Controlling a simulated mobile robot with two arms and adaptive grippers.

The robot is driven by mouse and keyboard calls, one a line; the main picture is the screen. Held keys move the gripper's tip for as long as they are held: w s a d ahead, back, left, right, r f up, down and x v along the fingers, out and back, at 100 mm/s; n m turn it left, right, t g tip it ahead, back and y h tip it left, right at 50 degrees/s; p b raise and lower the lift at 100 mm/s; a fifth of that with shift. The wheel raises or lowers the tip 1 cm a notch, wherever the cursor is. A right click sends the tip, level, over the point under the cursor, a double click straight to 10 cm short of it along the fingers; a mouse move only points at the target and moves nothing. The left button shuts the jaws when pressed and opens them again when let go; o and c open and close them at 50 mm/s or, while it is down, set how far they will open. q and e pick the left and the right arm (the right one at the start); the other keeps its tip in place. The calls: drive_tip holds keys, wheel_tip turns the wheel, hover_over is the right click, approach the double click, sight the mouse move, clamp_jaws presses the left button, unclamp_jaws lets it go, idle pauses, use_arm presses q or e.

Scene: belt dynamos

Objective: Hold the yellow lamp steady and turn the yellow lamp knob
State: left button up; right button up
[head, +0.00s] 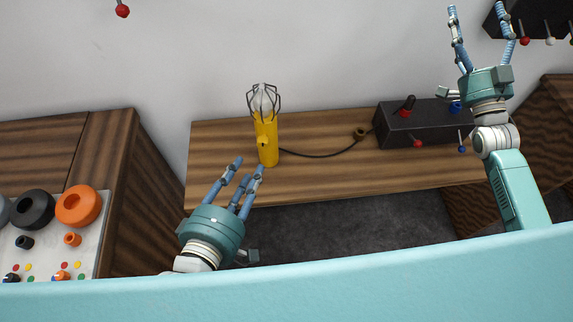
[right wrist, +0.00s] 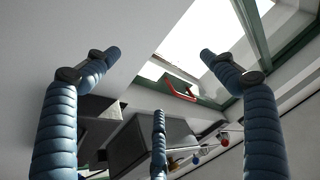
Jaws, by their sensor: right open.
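The yellow lamp (head: 268,150) stands upright on the wooden bench (head: 320,178), with a wire cage around a pale bulb on top. A small part on its yellow body may be the knob, but it is too small to tell. My left gripper (head: 248,168) is open and empty, its fingers pointing up toward the lamp's lower end from the front; I cannot tell whether they touch it. My right gripper (head: 481,11) is open and empty, raised at the upper right, far from the lamp. Its spread fingers (right wrist: 155,60) fill the right wrist view, with nothing between them.
A dark cable runs from the lamp to a plug by a black box (head: 425,128) with red and blue parts. At left, a panel (head: 95,235) carries black and orange rings. The bench between lamp and box is clear apart from the cable.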

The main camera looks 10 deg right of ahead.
drive_tip(key=s+a+f+n+g+y, duration=0.1)
drive_tip(key=s+a+f+n+g, duration=0.1)
drive_tip(key=a+f, duration=1)
drive_tip(key=n+g+y, duration=0.4)
drive_tip(key=n, duration=0.1)
approach(275, 142)
drive_tip(key=x, duration=1.2)
drive_tip(key=shift+w+a, duration=0.1)
drive_tip(key=shift+w, duration=0.3)
drive_tip(key=c, duration=1.9)
